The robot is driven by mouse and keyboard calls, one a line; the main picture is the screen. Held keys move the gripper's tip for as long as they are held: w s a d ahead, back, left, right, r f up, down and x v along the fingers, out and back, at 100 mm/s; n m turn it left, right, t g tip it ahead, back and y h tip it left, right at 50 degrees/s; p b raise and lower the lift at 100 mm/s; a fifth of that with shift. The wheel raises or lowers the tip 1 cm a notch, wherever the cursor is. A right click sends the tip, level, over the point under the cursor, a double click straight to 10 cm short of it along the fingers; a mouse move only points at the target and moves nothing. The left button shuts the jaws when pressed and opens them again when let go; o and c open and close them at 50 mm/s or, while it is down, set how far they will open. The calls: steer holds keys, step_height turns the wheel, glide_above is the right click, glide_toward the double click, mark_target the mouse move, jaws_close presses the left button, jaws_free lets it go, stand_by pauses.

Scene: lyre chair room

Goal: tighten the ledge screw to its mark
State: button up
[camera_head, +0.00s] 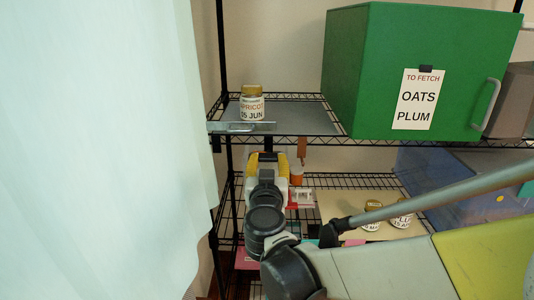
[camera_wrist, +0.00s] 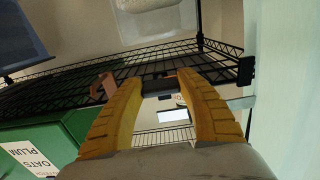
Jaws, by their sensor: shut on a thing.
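My gripper (camera_head: 268,163), with yellow fingers, is just under the front edge of the upper shelf, below the jar. In the wrist view my gripper (camera_wrist: 160,88) is shut, its fingertips on either side of a small dark piece (camera_wrist: 157,86) close under the wire shelf. This piece looks like the ledge screw, but its shape is mostly hidden by the fingers. I cannot make out its mark. A flat silvery ledge (camera_head: 240,127) lies along the shelf's front left edge, above my gripper.
A jar labelled apricot (camera_head: 252,105) stands on the upper shelf, near a green box (camera_head: 365,70). A copper-coloured hook (camera_wrist: 103,86) hangs beside my fingers. Jars (camera_head: 372,215) stand on the lower shelf. A pale curtain (camera_head: 100,150) fills the left.

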steer(key=o, duration=1.2)
steer(key=s, duration=1.2)
steer(key=shift+a, duration=0.2)
